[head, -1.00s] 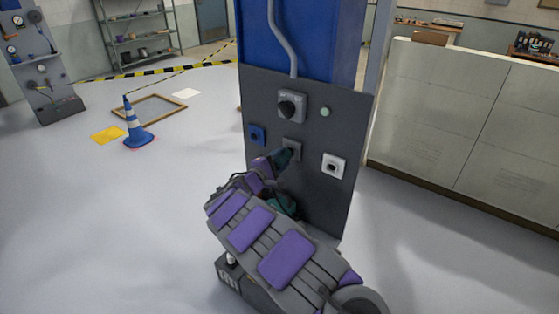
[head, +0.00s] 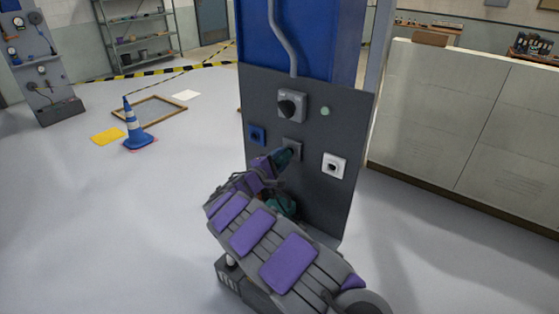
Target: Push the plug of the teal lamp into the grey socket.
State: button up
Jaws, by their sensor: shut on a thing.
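The grey socket (head: 293,144) is on the dark panel, between the blue and the white socket. A dark teal plug (head: 283,156) is in my gripper (head: 274,163), which is shut on it. The plug's front end points up and right and overlaps the lower left of the grey socket. I cannot tell whether it is inside the socket or just in front of it. The teal lamp (head: 281,204) stands low by the panel, partly hidden behind my arm.
A blue socket (head: 257,136) sits left and a white socket (head: 333,166) right of the grey one. A rotary switch (head: 291,105) and a pale green round light (head: 325,111) are above. A striped cone (head: 135,125) stands on open floor at left.

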jog(key=shift+w+d, duration=0.4)
jog(key=shift+w, duration=0.1)
jog(key=o, duration=1.2)
jog(key=shift+o, duration=0.2)
